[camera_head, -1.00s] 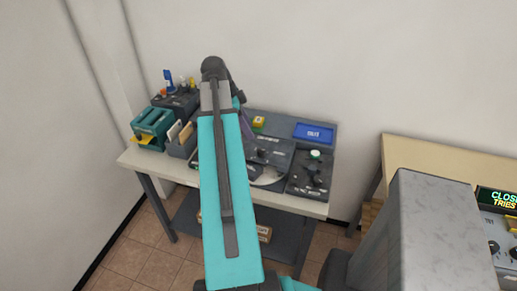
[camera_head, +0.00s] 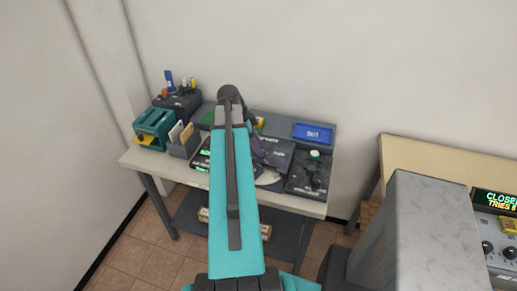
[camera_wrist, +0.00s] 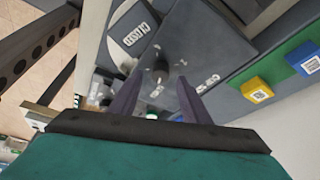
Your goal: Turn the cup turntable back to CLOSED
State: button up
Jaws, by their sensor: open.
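The cup turntable unit is a dark panel (camera_wrist: 205,45) on the bench. In the wrist view it carries a plate lettered CLOSED (camera_wrist: 133,30) and a small dark knob (camera_wrist: 158,72). My gripper (camera_wrist: 161,80) is open, with its two purple fingers on either side of the knob in the picture; I cannot tell whether they touch it. In the head view my teal arm covers part of the unit, and a pale disc (camera_head: 270,178) shows to the right of the arm.
A blue tray (camera_head: 313,132) lies at the bench's back right. A dark control panel (camera_head: 310,174) with a green-topped knob is at the right end. A teal box (camera_head: 153,126) and a card holder (camera_head: 182,140) stand at the left. A yellow block (camera_wrist: 257,90) sits near the turntable unit.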

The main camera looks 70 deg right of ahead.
jog(key=shift+x, duration=1.1)
grip_shut()
